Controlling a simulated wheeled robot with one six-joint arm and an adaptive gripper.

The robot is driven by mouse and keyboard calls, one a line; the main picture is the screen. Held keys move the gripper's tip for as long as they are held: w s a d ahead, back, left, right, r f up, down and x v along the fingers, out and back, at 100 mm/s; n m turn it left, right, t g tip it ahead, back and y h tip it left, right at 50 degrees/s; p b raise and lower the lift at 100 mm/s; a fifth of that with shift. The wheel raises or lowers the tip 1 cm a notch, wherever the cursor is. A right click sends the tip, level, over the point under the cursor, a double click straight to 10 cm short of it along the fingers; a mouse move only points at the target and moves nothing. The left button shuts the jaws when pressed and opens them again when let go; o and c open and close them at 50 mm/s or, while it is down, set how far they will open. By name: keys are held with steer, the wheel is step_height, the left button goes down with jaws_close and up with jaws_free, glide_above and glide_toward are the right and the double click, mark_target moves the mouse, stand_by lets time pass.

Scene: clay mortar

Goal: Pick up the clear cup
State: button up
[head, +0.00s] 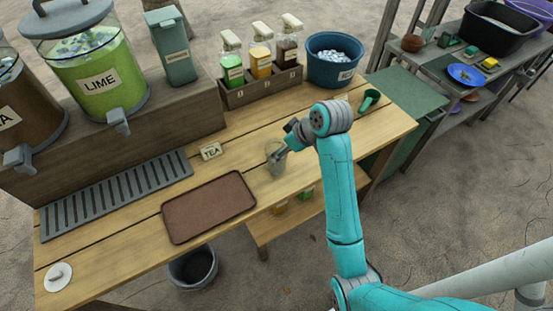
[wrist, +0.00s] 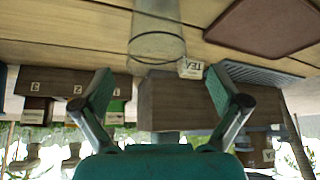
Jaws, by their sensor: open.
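The clear cup (head: 275,160) stands upright on the wooden counter, just in front of the small TEA sign (head: 211,152) and right of the brown tray. My gripper (head: 283,148) is at the cup's upper right side in the head view and covers part of it. In the wrist view, which is upside down, the cup (wrist: 157,42) shows with its open rim toward me. My open, empty gripper (wrist: 166,85) has its two fingers spread wide, and the cup lies in line with the gap between them. I cannot tell whether a finger touches it.
The brown tray (head: 209,207) and a slatted grey drip mat (head: 117,194) lie left of the cup. The lime dispenser (head: 97,75), a rack of bottles (head: 259,86) and a blue ice bucket (head: 334,62) stand at the back. A green scoop (head: 369,100) lies at the right.

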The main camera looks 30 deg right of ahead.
steer(key=shift+x, duration=3.7)
steer(key=shift+d, duration=0.2)
steer(key=c, duration=1.1)
